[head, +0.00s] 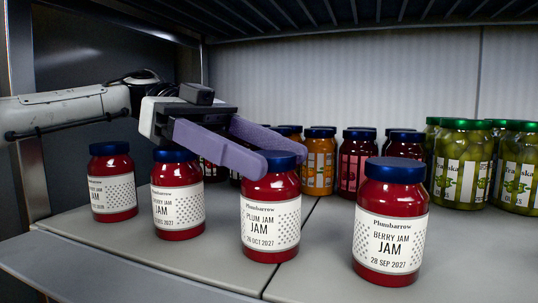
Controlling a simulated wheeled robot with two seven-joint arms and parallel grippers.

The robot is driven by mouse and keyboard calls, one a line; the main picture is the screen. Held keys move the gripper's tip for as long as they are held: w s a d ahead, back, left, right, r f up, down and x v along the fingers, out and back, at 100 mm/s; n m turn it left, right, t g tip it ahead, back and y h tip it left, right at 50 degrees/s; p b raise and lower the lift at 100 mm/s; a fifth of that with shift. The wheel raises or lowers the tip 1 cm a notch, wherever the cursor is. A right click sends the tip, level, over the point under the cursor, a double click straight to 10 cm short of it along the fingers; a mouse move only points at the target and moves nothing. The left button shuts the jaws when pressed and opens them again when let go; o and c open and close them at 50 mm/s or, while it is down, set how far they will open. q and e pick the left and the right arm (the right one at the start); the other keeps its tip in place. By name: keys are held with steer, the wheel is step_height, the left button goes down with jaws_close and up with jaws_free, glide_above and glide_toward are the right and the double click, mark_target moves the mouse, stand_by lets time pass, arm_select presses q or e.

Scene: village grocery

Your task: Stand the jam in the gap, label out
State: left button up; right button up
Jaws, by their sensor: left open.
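The plum jam jar (270,222), red with a dark blue lid and white dotted label, stands upright in the front row on the shelf. Its label faces out towards me. A berry jam jar (178,207) stands to its left and another berry jam jar (390,230) to its right, apart from it. My left gripper (283,161) reaches in from the left, with its purple fingers open on either side of the plum jam's lid. I cannot tell whether either finger touches the jar. My right gripper is not in view.
A further red jar (112,192) stands at the front left. A slatted shelf (350,15) is overhead. Bare shelf (465,245) shows at front right.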

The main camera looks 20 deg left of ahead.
arm_select(q)
steer(key=v, duration=0.6)
steer(key=shift+a, duration=0.25)
steer(key=shift+r, duration=0.1)
